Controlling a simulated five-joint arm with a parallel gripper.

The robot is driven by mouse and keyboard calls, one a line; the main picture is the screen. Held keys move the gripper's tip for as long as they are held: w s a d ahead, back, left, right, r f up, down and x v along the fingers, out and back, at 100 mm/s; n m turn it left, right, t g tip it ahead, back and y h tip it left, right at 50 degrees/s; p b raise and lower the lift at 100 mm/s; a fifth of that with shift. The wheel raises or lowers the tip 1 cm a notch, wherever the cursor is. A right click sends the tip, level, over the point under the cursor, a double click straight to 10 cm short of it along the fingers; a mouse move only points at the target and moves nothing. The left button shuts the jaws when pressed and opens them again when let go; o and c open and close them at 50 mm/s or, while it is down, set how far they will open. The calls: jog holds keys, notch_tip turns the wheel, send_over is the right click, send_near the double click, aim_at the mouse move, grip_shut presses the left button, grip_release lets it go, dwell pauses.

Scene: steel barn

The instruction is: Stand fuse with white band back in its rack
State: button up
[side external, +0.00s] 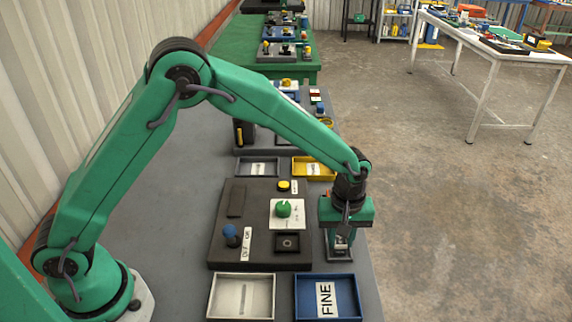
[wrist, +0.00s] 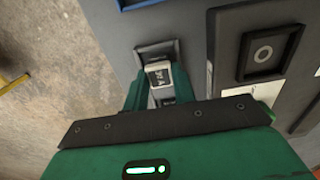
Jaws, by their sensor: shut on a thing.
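My gripper (side external: 342,238) points down at the right edge of the bench, just right of the dark panel. In the wrist view my gripper (wrist: 160,78) is shut on the fuse (wrist: 159,73), a small pale block with dark lettering on its end. Its white band cannot be made out clearly. The fuse (side external: 342,241) shows as a pale patch between the fingers in the side view. A small grey rack (wrist: 148,52) with a dark recess lies directly beneath it, mostly hidden by fuse and fingers. I cannot tell whether the fuse is inside it or just above.
The dark panel (side external: 222,218) with a blue knob (side external: 231,232), green knob (side external: 283,208) and yellow button (side external: 284,186) stands close on the left. A blue tray (side external: 300,309) marked FINE and a grey tray (side external: 211,302) lie in front. The bench edge is close on the right.

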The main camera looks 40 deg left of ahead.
aim_at(340, 240)
jog(key=shift+f, duration=0.1)
jog(key=o, duration=0.9)
jog(key=shift+o, duration=0.2)
notch_tip(340, 240, up, 12)
dwell(0.4)
jog(key=shift+r, duration=0.2)
